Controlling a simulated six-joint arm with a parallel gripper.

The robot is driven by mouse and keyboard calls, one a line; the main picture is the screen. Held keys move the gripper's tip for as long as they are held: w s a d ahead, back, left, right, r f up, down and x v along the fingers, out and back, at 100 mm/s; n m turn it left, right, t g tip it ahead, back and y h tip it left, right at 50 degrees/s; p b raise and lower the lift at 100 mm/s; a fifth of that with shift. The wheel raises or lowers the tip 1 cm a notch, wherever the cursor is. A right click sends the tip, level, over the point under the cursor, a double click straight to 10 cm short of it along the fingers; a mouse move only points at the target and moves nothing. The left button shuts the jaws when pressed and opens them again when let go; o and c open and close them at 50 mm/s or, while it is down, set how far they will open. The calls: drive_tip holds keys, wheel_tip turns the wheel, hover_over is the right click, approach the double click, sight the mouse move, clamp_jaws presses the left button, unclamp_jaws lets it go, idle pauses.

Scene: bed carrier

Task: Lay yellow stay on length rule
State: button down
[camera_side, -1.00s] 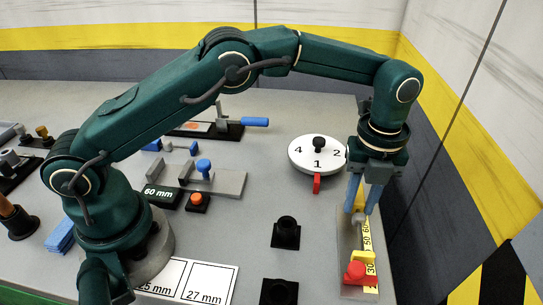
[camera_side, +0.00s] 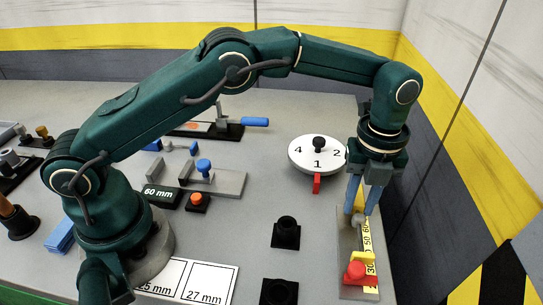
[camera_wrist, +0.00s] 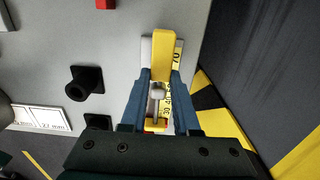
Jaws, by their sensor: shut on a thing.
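The length rule (camera_side: 366,237) is a grey plate with a yellow numbered scale, at the right edge of the table in the side view. The scale also shows in the wrist view (camera_wrist: 178,57). My gripper (camera_side: 362,209) points down over the rule, with its blue fingers shut on the yellow stay. In the wrist view the yellow stay (camera_wrist: 162,55) lies lengthwise along the rule, with a grey round part between the fingers of my gripper (camera_wrist: 159,92). The fingers hide much of the stay in the side view. I cannot tell whether it touches the rule.
A white numbered dial (camera_side: 317,155) with a red pointer is to the left. Black sockets (camera_side: 286,232) stand left of the rule. A striped wall rises close on the right.

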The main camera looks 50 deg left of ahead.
drive_tip(key=shift+f, duration=0.95)
drive_tip(key=c, duration=0.6)
unclamp_jaws()
drive_tip(key=shift+r, duration=2.55)
